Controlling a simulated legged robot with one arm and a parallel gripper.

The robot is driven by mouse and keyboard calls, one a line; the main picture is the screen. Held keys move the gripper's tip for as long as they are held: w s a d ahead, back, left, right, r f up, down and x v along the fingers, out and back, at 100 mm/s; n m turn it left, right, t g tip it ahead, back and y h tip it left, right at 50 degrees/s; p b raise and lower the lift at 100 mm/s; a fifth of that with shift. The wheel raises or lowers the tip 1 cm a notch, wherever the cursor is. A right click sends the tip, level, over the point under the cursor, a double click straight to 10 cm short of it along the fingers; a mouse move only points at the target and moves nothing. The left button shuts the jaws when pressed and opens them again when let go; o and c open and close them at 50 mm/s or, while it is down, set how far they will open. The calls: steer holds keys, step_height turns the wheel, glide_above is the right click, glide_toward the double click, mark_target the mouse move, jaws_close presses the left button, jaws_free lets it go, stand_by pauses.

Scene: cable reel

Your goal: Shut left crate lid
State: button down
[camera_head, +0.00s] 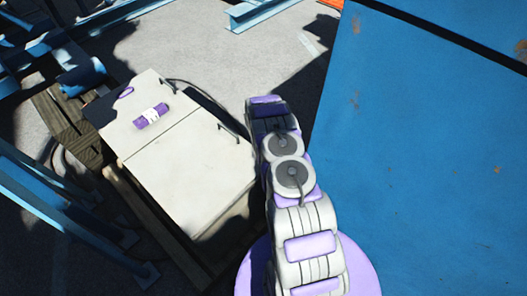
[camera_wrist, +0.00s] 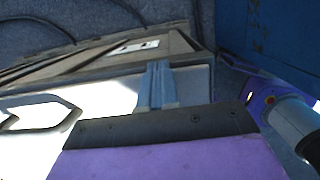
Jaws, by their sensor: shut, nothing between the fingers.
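A white crate (camera_head: 190,165) with two flat top panels lies left of my arm in the head view. Its upper-left panel (camera_head: 180,105) carries a purple-and-white piece (camera_head: 152,116) and a dark handle. Both panels look flat; I cannot tell whether either lid stands slightly open. In the wrist view my gripper (camera_wrist: 157,75) is shut and empty, its narrow fingers pointing up the picture in front of a bright white surface. I cannot tell whether they touch it. In the head view my arm hides the gripper.
A large blue panel (camera_head: 430,160) fills the right side. Blue metal beams (camera_head: 45,195) and a wooden pallet (camera_head: 65,125) crowd the left. Bare grey floor (camera_head: 200,45) lies beyond the crate. A dark cable runs behind the crate.

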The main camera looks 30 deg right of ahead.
steer(key=shift+s+f, duration=0.85)
steer(key=shift+w+r, duration=0.2)
steer(key=shift+r, duration=0.35)
steer(key=s+a+r+m+b, duration=0.1)
steer(key=a+r+m, duration=0.15)
steer(key=r, duration=0.65)
steer(key=s+a+r+m, duration=0.1)
steer(key=s+a+r, duration=0.15)
steer(key=r, duration=0.75)
steer(key=s+a+r+m+b, duration=0.1)
steer(key=a+r+m, duration=0.15)
steer(key=r, duration=0.65)
steer(key=s+a+r+m+g+b, duration=0.1)
steer(key=s+a+r+m+b, duration=0.1)
steer(key=s+a+r+m, duration=0.45)
steer(key=s+a+r+m+b, duration=0.1)
steer(key=s+a+r+m, duration=0.2)
steer(key=s, duration=0.6)
steer(key=s+a+r+m+g+y+b, duration=0.1)
steer(key=s+a+r+m, duration=0.1)
steer(key=s, duration=0.7)
steer(key=s+a+r+m+y+b, duration=0.1)
steer(key=s+a+r+m+b, duration=0.1)
steer(key=s, duration=0.8)
steer(key=a+r+m, duration=0.1)
steer(key=a+r, duration=0.1)
steer(key=shift+a+m+g, duration=0.3)
steer(key=shift+m, duration=0.05)
